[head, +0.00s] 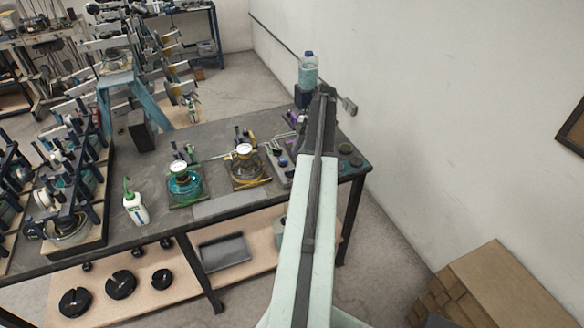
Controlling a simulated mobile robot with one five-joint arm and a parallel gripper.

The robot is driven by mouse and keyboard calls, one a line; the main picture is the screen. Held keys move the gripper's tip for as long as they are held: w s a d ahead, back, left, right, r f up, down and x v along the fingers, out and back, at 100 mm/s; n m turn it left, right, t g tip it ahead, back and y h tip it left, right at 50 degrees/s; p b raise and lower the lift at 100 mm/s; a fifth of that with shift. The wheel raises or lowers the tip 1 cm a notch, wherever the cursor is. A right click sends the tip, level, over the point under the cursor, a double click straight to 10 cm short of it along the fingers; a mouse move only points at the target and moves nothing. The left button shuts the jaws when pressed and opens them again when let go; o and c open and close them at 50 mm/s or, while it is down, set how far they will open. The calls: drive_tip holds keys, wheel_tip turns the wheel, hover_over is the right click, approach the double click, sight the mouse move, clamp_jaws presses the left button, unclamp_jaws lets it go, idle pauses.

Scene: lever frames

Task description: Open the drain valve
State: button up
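I cannot pick out the drain valve for certain. Two glass vessels with round white gauges stand on the dark workbench (130,235). One vessel (183,183) holds teal liquid, and the other (248,170) looks clear with yellow at its base. Small dark and purple fittings (283,160) sit right of the second vessel, partly hidden by my arm. My pale green arm reaches up from the bottom over the bench's right end. Its dark far end is near a clear bottle of bluish liquid (308,72). I cannot make out the gripper fingers or anything held.
A white bottle with a green top (135,205) stands on the bench, with a dark rack (65,210) at left. A grey tray (225,252) and black discs lie on the lower shelf.

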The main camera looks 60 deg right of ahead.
sight(291, 170)
drive_tip(key=b+x, duration=0.6)
drive_tip(key=x, duration=0.1)
drive_tip(key=shift+f+b, duration=0.35)
drive_tip(key=shift+f, duration=0.05)
drive_tip(key=shift+r, duration=0.1)
